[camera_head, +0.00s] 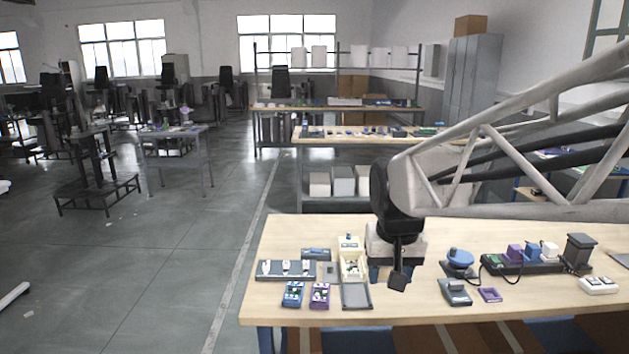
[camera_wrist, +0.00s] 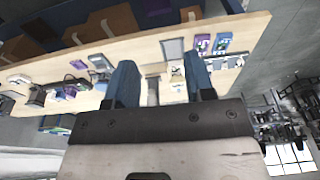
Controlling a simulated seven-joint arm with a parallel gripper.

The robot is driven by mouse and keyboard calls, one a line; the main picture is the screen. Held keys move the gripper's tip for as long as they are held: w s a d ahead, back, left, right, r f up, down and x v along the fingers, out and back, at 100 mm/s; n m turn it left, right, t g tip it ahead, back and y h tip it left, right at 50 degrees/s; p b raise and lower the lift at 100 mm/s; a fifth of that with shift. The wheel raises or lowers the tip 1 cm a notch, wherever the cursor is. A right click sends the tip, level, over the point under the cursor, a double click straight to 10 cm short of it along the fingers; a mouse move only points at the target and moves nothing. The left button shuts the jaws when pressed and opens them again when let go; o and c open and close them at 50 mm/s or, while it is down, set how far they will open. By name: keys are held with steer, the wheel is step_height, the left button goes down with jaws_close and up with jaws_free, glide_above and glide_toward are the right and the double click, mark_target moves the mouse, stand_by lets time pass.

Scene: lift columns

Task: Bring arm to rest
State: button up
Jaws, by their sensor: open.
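My arm (camera_head: 520,175) reaches in from the right of the head view, bent down at the wrist over the wooden workbench (camera_head: 262,300). My gripper (camera_wrist: 158,65) shows in the wrist view with two blue fingers spread apart and nothing between them. The bench top lies beyond the fingertips. In the head view the gripper is partly hidden behind the dark wrist parts, above the middle of the bench. Its exact height over the bench is hard to tell.
Left of the gripper are a cream tray (camera_head: 352,268), a grey tray (camera_head: 356,296), a blue device (camera_head: 293,294) and a purple device (camera_head: 320,295). To the right are a round blue-topped item (camera_head: 460,259) and a dark rack (camera_head: 520,266). Open floor (camera_head: 170,270) lies left.

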steer(key=s+d+f, duration=0.2)
steer(key=s, duration=0.6)
steer(key=s+d+f, duration=0.2)
steer(key=s+d, duration=0.1)
steer(key=s, duration=0.6)
steer(key=shift+s+t, duration=0.3)
